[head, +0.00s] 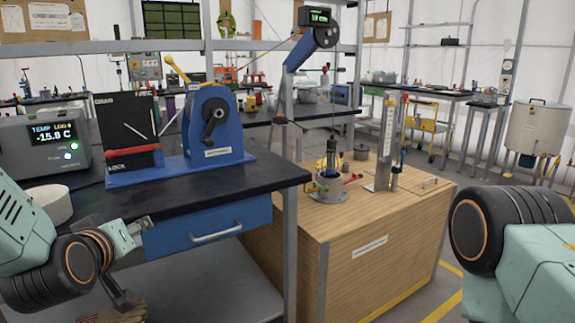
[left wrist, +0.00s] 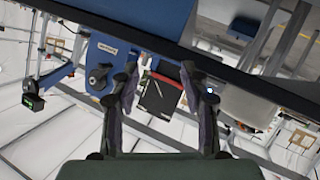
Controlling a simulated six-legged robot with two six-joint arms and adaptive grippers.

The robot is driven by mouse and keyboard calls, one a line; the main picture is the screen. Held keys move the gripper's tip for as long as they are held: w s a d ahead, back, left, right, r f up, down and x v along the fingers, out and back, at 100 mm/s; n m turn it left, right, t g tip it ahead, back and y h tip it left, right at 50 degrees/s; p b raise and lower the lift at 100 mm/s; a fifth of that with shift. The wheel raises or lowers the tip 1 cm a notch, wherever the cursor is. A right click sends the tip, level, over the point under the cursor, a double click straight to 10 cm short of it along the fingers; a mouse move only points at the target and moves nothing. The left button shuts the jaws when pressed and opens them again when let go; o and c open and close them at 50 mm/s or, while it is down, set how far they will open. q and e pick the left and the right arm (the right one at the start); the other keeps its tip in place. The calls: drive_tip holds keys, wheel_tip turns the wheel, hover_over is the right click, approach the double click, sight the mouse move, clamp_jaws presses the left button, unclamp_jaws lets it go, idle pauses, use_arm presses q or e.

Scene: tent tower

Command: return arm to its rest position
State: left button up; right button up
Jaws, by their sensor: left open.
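My left gripper (head: 130,262) is at the lower left of the head view, in front of the black-topped bench and its blue drawer. Its fingers are spread apart with nothing between them. In the left wrist view, the two dark fingers of my left gripper (left wrist: 160,80) stand apart at the centre, and the bench gear shows tilted beyond them. My right arm enters at the right edge of the head view, with its rounded joint in sight. My right gripper is out of the picture.
The bench (head: 255,178) carries a blue crank winch (head: 213,125), a black panel (head: 124,118) and a temperature display box (head: 45,140). A wooden cabinet (head: 375,245) with a small test rig (head: 331,187) stands to its right. Floor is free at right.

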use_arm(q)
drive_tip(key=s+d+f+m+g+h, duration=0.1)
drive_tip(key=s+f+g, duration=0.1)
drive_tip(key=s+f, duration=0.35)
drive_tip(key=s+d+f+m+g, duration=0.2)
drive_tip(key=f, duration=0.6)
drive_tip(key=s+d+f+m+g+h, duration=0.1)
drive_tip(key=s+f+g, duration=0.1)
drive_tip(key=s+f, duration=0.3)
drive_tip(key=s+d+f+m+g+p, duration=0.1)
drive_tip(key=s+f+g, duration=0.2)
drive_tip(key=s+f, duration=0.4)
drive_tip(key=s+f+m+g+p, duration=0.1)
drive_tip(key=s+f+g, duration=0.3)
drive_tip(key=s+f, duration=0.4)
drive_tip(key=s, duration=0.7)
drive_tip(key=shift+s+d, duration=0.4)
drive_tip(key=shift+a, duration=0.1)
